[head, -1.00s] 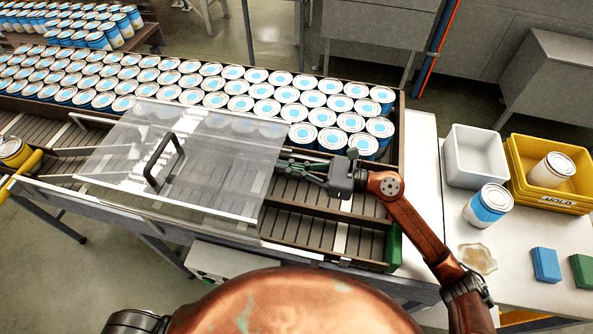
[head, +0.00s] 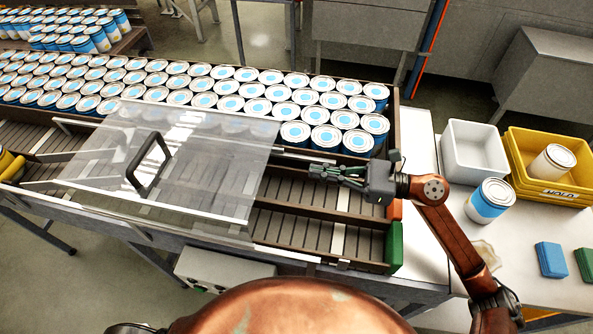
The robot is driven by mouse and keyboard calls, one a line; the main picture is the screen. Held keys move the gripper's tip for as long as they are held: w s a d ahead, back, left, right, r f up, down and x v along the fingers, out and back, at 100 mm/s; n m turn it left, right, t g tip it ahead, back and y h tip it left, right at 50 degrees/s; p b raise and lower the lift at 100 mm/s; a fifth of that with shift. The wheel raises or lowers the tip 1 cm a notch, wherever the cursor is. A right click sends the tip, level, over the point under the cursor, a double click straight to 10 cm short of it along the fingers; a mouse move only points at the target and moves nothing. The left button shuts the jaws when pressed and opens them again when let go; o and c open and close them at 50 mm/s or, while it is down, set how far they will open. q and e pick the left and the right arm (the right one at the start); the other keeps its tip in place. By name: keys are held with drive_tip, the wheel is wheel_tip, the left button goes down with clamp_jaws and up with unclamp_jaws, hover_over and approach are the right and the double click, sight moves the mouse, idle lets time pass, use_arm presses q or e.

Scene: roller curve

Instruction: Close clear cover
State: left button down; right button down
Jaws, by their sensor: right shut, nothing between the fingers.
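The clear cover (head: 205,175) is a see-through sheet lying over the left part of the roller conveyor, with a black handle (head: 150,165) on its left half. Cans show through its far edge. My right gripper (head: 316,172) reaches in from the right with its fingers shut and empty, pointing left. It is over the rollers (head: 300,229), a little to the right of the cover's right edge, apart from it in this view. My left gripper is not in view.
Rows of white and blue cans (head: 295,132) fill the far lane. On the white table (head: 425,160) at right stand a white bin (head: 473,165), a yellow bin (head: 553,190), a can (head: 489,201) and blue and green blocks (head: 550,260). A green block (head: 394,246) sits at the conveyor's right end.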

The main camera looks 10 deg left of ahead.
drive_tip(key=s+r+h+p, duration=0.4)
drive_tip(key=s+h, duration=0.5)
drive_tip(key=s, duration=0.7)
drive_tip(key=a+f+p, duration=0.4)
drive_tip(key=a+f, duration=0.2)
drive_tip(key=a, duration=0.5)
drive_tip(key=shift+w+f+g, duration=0.25)
drive_tip(key=shift+f+g, duration=0.05)
drive_tip(key=shift+f, duration=0.1)
drive_tip(key=shift+a, duration=0.1)
